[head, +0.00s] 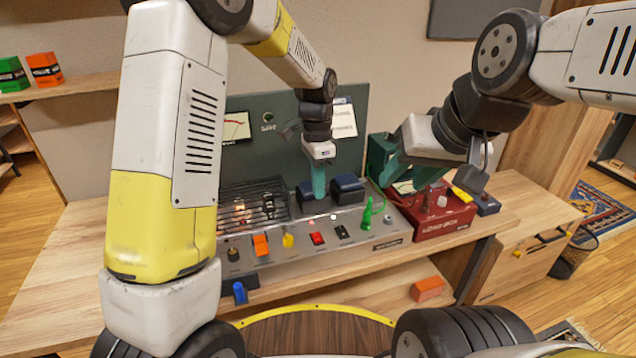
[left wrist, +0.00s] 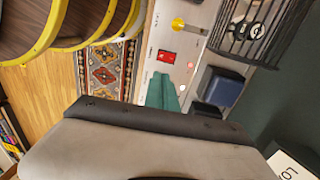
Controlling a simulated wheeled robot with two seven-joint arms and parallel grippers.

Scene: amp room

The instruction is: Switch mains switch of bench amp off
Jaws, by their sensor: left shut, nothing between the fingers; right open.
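The bench amp (head: 290,250) is a grey sloped chassis on the wooden bench, with a row of controls on its front panel. A red rocker switch (head: 317,238) sits mid-panel with a black switch (head: 341,232) to its right; I cannot read their labels. The red switch also shows in the left wrist view (left wrist: 166,56). My left gripper (head: 318,195) is shut and empty, pointing down above and behind the red switch. Its teal fingers (left wrist: 164,94) appear beside the red switch in the wrist view. My right gripper (head: 432,172) is open above the red load box.
The red load box (head: 443,218) stands right of the amp. Dark blue transformers (head: 347,188) and a wire cage (head: 252,203) stand behind. A blue piece (head: 239,292) stands in front.

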